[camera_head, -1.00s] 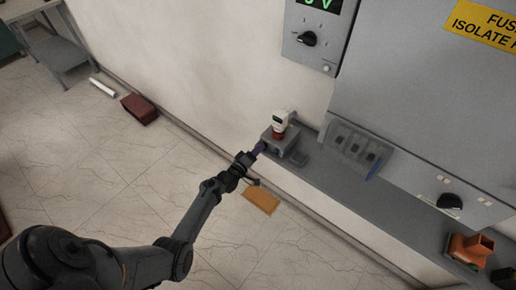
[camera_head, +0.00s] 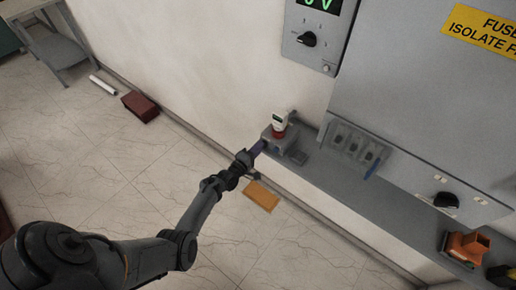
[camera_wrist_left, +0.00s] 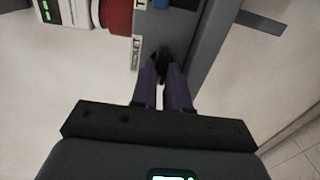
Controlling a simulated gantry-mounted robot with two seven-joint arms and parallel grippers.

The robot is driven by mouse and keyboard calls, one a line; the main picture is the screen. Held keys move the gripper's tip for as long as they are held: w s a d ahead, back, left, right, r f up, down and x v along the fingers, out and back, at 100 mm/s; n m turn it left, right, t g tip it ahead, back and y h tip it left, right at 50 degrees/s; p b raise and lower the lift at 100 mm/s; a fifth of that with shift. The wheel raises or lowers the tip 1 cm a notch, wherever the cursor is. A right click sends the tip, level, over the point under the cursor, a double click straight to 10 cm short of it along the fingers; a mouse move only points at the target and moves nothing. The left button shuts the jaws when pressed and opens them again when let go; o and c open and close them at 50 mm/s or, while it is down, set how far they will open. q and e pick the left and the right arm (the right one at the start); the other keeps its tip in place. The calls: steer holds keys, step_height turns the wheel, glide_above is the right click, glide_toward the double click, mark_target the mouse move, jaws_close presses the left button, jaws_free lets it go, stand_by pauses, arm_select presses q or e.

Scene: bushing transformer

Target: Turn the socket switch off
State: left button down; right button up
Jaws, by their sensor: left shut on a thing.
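The grey socket box (camera_head: 279,139) stands at the left end of the shelf, with a red and white plug (camera_head: 280,122) in its top. In the left wrist view the box (camera_wrist_left: 180,28) shows close ahead, with the red plug collar (camera_wrist_left: 115,14) to the left. A small black socket switch (camera_wrist_left: 163,64) sticks out from the box's face. My left gripper (camera_head: 259,147) reaches the box's front. In the left wrist view its purple fingers (camera_wrist_left: 163,80) are closed around the switch, whose base is partly hidden between the fingertips. My right gripper is not seen clearly; only a dark part shows at the lower right corner.
The grey shelf (camera_head: 335,182) runs along the wall under a large grey cabinet (camera_head: 430,100). A fuse holder panel (camera_head: 352,146) and an orange block (camera_head: 466,246) are to the right. A dial panel (camera_head: 313,38) hangs above. An orange-brown board (camera_head: 261,196) lies below the gripper.

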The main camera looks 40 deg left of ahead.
arm_select(q)
steer(key=c, duration=1.1)
jaws_free()
steer(key=shift+s, duration=0.1)
steer(key=s, duration=0.3)
steer(key=s+d+p, duration=0.1)
steer(key=s, duration=0.6)
steer(key=shift+s+d+p, duration=0.15)
steer(key=shift+s+p, duration=0.15)
steer(key=shift+p, duration=0.05)
